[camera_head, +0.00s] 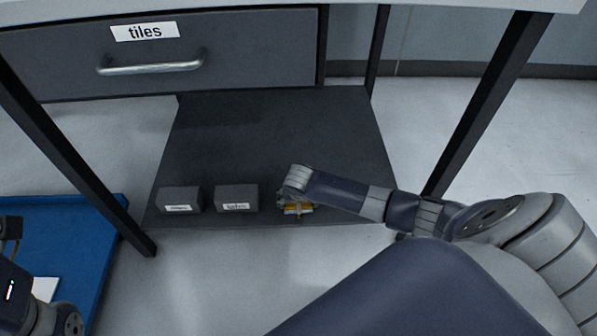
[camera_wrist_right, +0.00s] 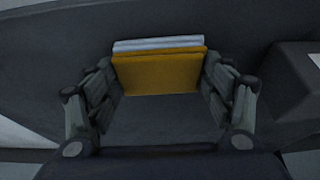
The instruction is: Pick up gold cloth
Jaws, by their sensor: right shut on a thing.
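The gold cloth (camera_wrist_right: 160,74) is a folded flat piece between the fingers of my right gripper (camera_wrist_right: 161,82) in the right wrist view. A pale grey-blue folded piece (camera_wrist_right: 150,44) lies directly against its far side. In the head view the gold cloth (camera_head: 299,208) shows as a small strip below my right gripper (camera_head: 295,195), at the front of the low dark shelf (camera_head: 290,130). My right gripper is shut on the gold cloth, its fingers at both side edges. Only part of my left arm shows at the lower left; its fingertips cannot be made out.
Two dark labelled boxes (camera_head: 180,200) (camera_head: 237,198) stand left of the cloth on the shelf. A drawer marked "tiles" (camera_head: 240,55) is above. Black table legs (camera_head: 490,95) (camera_head: 75,160) flank the shelf. A blue platform (camera_head: 75,235) is at the left.

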